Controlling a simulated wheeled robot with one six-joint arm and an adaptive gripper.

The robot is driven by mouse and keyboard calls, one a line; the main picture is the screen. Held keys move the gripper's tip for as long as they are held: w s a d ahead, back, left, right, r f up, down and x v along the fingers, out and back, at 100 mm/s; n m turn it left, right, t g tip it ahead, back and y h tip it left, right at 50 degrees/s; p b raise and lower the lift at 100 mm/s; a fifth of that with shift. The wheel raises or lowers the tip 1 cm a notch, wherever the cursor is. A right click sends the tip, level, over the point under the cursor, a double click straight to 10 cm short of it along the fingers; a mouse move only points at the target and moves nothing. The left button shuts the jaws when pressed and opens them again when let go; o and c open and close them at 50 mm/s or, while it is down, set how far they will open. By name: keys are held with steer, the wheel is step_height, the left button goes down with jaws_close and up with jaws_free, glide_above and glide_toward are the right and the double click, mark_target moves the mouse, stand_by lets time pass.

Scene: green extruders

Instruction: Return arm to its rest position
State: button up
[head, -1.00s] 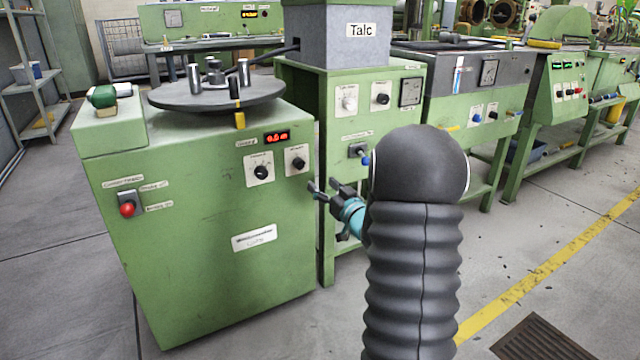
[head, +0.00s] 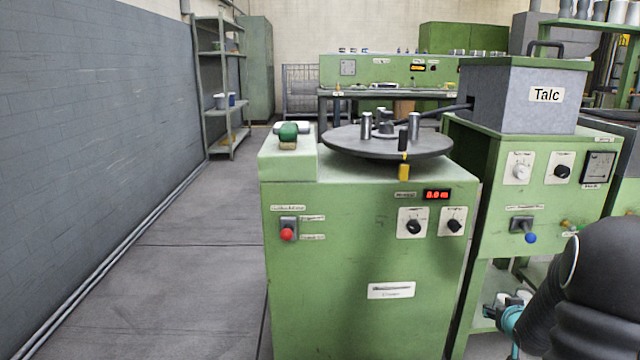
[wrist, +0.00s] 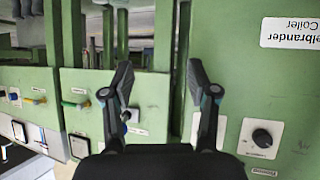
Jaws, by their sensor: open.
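My gripper (wrist: 160,78) is open and empty in the wrist view, with its two dark fingers apart in front of green machine panels. In the head view, my dark arm sits at the lower right, in front of the talc stand. A teal part of my wrist shows at its left end; the fingers are not clear there. The green coiler cabinet (head: 345,265) stands left of my arm in the head view. Its panel also shows at the right of the wrist view (wrist: 285,85), with a knob and an upside-down label. I see no contact between the fingers and a panel.
The talc box (head: 510,100) stands on a green stand (head: 535,205) close beside my arm. A round dark turntable (head: 388,142) tops the coiler. Bare floor (head: 195,285) lies left of it, along a grey wall. A shelf (head: 218,100) stands farther back.

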steer(key=s+a+r+g+p, duration=0.1)
steer(key=s+a+r+g, duration=0.25)
steer(key=s+a, duration=0.5)
steer(key=s+a+r+g+p, duration=0.15)
steer(key=s+a+g, duration=0.3)
steer(key=s, duration=0.65)
steer(key=s+a+r+n+t+y, duration=0.1)
steer(key=s+a+r, duration=0.5)
steer(key=a+r, duration=0.1)
steer(key=s+a+r+n+t+y+p, duration=0.1)
steer(key=s+a+r+y, duration=0.1)
steer(key=s+a+r, duration=0.4)
steer(key=a, duration=0.4)
steer(key=shift+s+r+n+p, duration=0.2)
steer(key=shift+r+n+p, duration=0.1)
steer(key=shift+r, duration=0.1)
steer(key=shift+a, duration=0.1)
